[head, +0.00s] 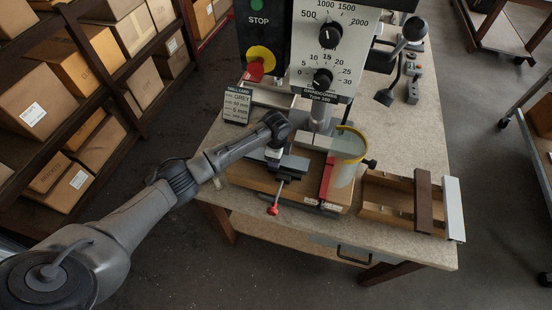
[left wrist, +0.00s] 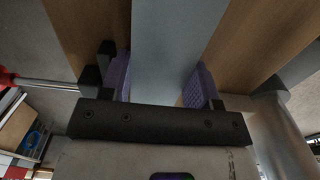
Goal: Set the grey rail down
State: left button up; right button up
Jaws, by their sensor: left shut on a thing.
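The grey rail (left wrist: 165,45) runs away between the two purple-padded fingers of my left gripper (left wrist: 162,85) in the left wrist view. The gripper is shut on it. In the head view my left gripper (head: 275,143) is over the vise (head: 289,167) at the drilling machine, and its wrist hides most of what it holds. In the left wrist view wooden surface shows on both sides of the rail; I cannot tell whether the rail touches it. My right gripper is in neither view.
The drilling machine (head: 325,50) stands at the back, with a yellow-rimmed clear guard (head: 350,146) in front. A label card (head: 237,104) reads "GREY". To the right, a wooden rack (head: 388,197) bears a brown rail (head: 423,200) and a pale rail (head: 453,208). The table's front right is bare.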

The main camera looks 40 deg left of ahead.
pick_arm(q)
jog(key=o, duration=0.7)
jog(key=shift+f, duration=0.1)
jog(key=shift+r, duration=3.95)
jog(key=shift+f, duration=0.1)
